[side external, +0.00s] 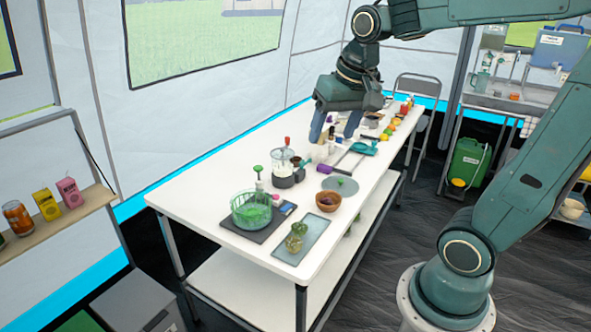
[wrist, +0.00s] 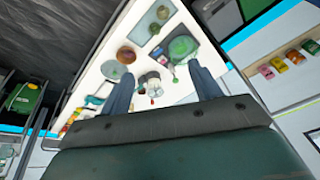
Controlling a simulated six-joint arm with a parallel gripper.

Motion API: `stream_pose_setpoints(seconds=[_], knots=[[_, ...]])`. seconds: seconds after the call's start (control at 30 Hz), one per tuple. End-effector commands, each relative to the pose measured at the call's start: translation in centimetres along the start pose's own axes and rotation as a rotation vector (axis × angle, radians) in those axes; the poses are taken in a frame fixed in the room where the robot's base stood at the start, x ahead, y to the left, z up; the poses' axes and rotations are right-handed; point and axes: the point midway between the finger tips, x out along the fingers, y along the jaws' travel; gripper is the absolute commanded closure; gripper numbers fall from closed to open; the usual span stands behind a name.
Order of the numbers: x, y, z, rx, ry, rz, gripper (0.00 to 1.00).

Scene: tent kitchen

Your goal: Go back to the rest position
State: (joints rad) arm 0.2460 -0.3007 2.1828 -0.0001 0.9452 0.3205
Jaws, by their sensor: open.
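My gripper (side external: 333,122) hangs above the white table (side external: 190,197), over its middle to far part, with its fingers pointing down. Its two blue-grey fingers are apart and nothing shows between them. In the wrist view my gripper (wrist: 164,88) is also open, with the table top beyond the fingers. My green arm reaches in from the right in the side view. The height of the fingertips above the table is hard to tell.
A green basket (side external: 251,210), a blender-like jar (side external: 283,163), a brown bowl (side external: 328,202) and a glass tray (side external: 301,241) stand on the near half. Several small items crowd the far half. A shelf (side external: 55,225) with a can and cartons is at left.

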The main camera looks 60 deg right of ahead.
Motion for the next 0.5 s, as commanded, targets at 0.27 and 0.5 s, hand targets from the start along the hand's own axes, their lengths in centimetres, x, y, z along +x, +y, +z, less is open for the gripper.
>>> stream_pose_setpoints(seconds=[0.27,0.5], knots=[[-1.8,-0.9,6.1,-0.262,0.074,-0.062,0.37],[-2.1,-0.8,10.3,-0.455,0.133,-0.106,0.37]])
